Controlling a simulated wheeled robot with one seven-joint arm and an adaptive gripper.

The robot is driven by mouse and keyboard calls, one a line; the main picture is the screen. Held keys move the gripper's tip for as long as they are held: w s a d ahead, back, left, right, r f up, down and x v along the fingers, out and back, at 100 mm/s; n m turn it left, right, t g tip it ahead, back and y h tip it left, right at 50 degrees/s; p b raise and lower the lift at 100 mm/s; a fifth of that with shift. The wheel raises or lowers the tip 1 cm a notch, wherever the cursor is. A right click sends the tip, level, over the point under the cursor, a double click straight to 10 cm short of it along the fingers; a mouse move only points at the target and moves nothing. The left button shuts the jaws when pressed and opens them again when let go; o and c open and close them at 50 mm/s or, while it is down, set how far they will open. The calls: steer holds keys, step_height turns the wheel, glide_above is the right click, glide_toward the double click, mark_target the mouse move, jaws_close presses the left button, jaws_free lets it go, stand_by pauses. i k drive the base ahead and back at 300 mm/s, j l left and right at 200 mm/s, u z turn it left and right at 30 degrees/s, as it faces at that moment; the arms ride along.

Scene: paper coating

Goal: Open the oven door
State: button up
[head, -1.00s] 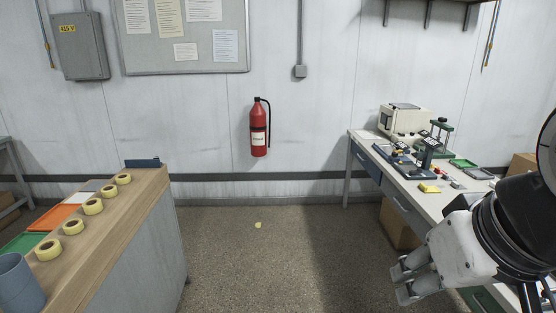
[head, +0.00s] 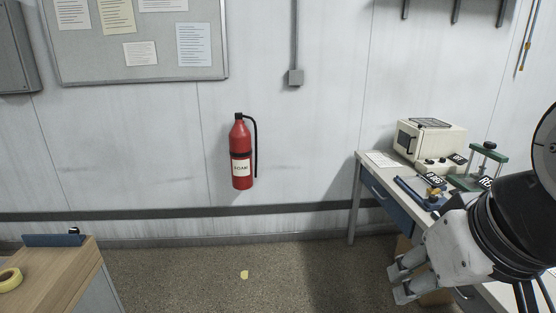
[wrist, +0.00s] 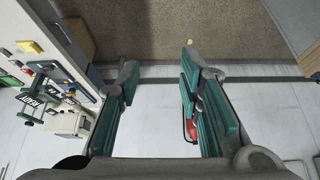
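The oven is a small cream box (head: 430,141) on the workbench against the wall, at the right of the head view. A dark window (head: 407,141) shows on its left-facing side, which looks closed. In the wrist view the oven (wrist: 68,123) is at the left, small and far off. My gripper (head: 398,283) is in front of the bench in the head view, well short of the oven. In the wrist view its teal-padded fingers (wrist: 158,100) are spread apart with nothing between them.
The workbench (head: 372,159) carries a blue tool, a green-framed press (head: 484,160) and black labels near the oven. A wooden-topped counter (head: 55,266) with a tape roll stands at lower left. The floor (head: 200,280) between is clear. A red fire extinguisher (head: 241,155) hangs on the wall.

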mark_target(408, 138)
steer(key=i+z, duration=0.3)
steer(key=i, duration=0.3)
steer(key=i+z, duration=0.25)
steer(key=i, duration=0.35)
steer(key=i+j+z, duration=0.15)
steer(key=i+z, duration=0.15)
steer(key=i, duration=0.3)
steer(key=i+u, duration=0.25)
steer(key=i, duration=1.05)
